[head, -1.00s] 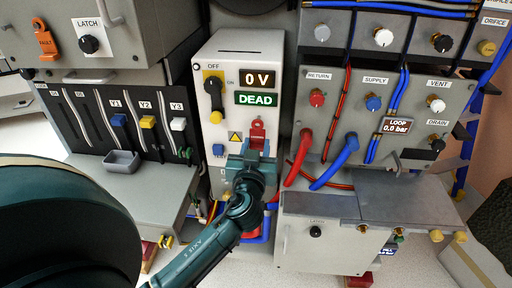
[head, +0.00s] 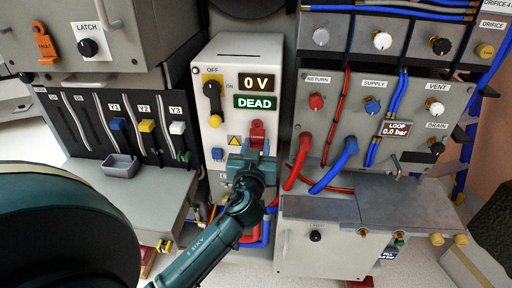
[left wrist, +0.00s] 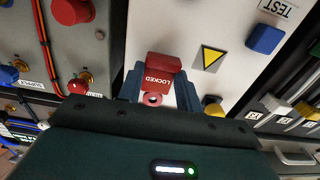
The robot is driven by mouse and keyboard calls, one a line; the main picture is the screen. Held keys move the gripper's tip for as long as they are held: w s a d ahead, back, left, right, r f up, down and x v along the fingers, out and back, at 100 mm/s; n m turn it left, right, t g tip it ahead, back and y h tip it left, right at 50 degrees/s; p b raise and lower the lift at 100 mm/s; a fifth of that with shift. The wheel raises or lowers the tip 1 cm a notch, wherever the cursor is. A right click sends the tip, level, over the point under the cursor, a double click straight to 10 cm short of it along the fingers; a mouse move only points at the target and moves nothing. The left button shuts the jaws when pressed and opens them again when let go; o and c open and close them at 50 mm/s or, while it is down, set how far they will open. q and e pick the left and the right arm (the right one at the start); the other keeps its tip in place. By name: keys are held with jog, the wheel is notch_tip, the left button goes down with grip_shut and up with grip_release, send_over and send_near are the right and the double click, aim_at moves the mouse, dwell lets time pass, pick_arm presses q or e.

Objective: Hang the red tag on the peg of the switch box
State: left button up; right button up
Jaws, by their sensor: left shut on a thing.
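The grey switch box (head: 222,60) stands in the middle of the head view. Its displays read 0 V and DEAD, and its black handle with a yellow end (head: 215,120) hangs vertically below the OFF label. My left gripper (head: 252,155) is in front of the box's lower right part, shut on the red tag (head: 257,133). In the left wrist view, the tag (left wrist: 160,70) reads LOCKED and sits between the fingers (left wrist: 156,88), close to the box face. Its round hole shows dark inside. I cannot make out the peg, or whether the tag is around it.
Red and blue hoses (head: 335,165) run close to the right of my gripper. A panel of knobs (head: 440,95) is further right. A slotted black panel with coloured switches (head: 118,124) and a small grey tray (head: 121,165) are at left.

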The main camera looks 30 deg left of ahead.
pick_arm(q)
jog(key=shift+w, duration=0.1)
jog(key=shift+w+a, duration=0.25)
jog(key=shift+w, duration=0.15)
jog(key=o, duration=1.1)
jog(key=shift+o, duration=0.2)
pick_arm(e)
jog(key=shift+f, duration=0.1)
